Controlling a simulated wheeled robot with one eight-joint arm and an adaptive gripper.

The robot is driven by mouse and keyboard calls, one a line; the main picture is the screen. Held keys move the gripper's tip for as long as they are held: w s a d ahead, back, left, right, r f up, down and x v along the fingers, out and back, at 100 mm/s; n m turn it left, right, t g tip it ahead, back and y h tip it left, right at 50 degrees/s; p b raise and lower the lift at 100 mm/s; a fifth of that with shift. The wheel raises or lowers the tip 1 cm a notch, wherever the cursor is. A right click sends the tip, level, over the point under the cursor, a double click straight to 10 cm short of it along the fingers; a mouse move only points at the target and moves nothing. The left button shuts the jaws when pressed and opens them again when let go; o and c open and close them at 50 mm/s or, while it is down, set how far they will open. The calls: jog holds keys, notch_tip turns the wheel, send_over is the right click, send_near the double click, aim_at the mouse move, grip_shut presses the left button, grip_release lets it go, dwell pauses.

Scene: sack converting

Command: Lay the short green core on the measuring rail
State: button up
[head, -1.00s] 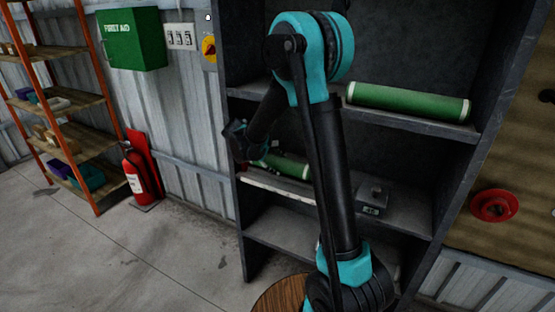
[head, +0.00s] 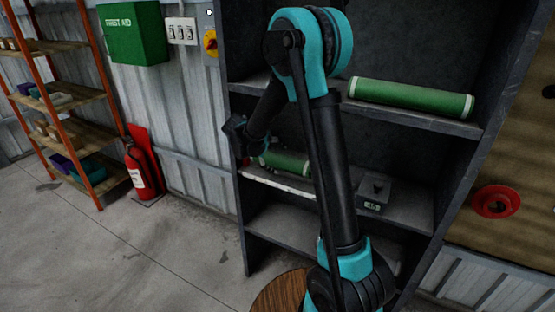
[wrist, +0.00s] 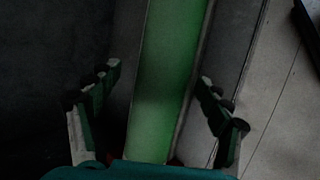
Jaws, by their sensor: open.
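A green core (head: 286,161) lies on the middle shelf in the head view, partly hidden behind my arm, so its full length is unclear. It runs lengthwise between my fingers in the wrist view (wrist: 168,70). My gripper (wrist: 159,75) is open, one finger on each side of the core, with a gap visible on both sides. A longer-looking green core (head: 411,97) lies on the upper shelf. A pale strip (head: 280,181) runs along the front of the middle shelf; I cannot tell whether it is the measuring rail.
A grey block marked 45 (head: 376,192) sits on the middle shelf, right of my arm. The dark shelf unit's left upright (head: 243,220) stands near my gripper. A round wooden top (head: 283,294) is below my arm. A fire extinguisher (head: 140,172) stands left on open floor.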

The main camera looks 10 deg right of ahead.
jog(key=v, duration=1.2)
